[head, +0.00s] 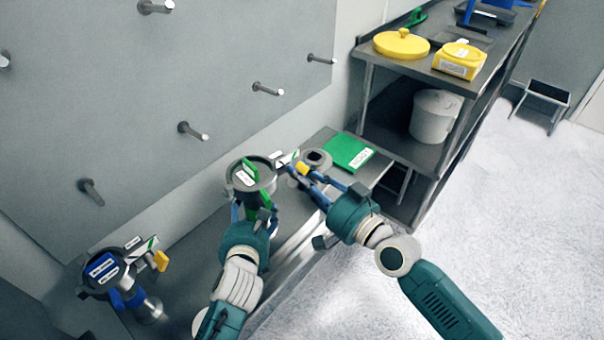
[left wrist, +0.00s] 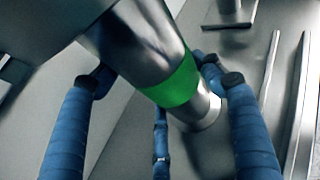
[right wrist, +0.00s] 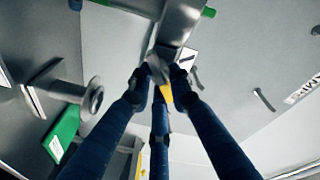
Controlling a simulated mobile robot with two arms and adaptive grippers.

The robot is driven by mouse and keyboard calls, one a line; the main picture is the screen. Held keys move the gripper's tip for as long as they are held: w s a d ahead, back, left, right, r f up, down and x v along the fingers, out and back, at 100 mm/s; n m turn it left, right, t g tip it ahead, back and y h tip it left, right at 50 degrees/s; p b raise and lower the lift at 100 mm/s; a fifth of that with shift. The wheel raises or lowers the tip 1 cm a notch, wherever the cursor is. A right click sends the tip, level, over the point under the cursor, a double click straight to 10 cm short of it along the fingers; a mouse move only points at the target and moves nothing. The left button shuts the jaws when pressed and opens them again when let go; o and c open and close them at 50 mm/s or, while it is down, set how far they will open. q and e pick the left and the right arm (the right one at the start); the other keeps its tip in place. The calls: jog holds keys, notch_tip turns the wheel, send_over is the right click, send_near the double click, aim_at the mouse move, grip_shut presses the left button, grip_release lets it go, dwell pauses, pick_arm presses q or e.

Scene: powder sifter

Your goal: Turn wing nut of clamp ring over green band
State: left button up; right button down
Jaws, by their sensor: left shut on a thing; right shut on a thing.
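The green-band sifter (head: 268,185) stands on the bench in the head view, with a green handle and white label on top. Its green band (left wrist: 178,85) circles the metal tube in the left wrist view. My left gripper (head: 250,203) is shut around this tube at the band. The yellow wing nut (head: 303,168) sits at the right of the sifter; it also shows in the right wrist view (right wrist: 167,95). My right gripper (head: 305,174) is shut on the wing nut, with its fingertips partly hiding it. The clamp ring is mostly hidden in the head view.
A similar sifter (head: 103,272) with blue parts and a yellow wing nut (head: 161,261) stands at lower left. A shelf (head: 440,75) with yellow items and pegs (head: 268,89) stand behind.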

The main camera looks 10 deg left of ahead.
jog(key=shift+r, duration=0.15)
jog(key=c, duration=1.7)
grip_release()
jog(key=shift+c, duration=0.2)
jog(key=v, duration=1.2)
pick_arm(q)
jog(key=o, duration=2)
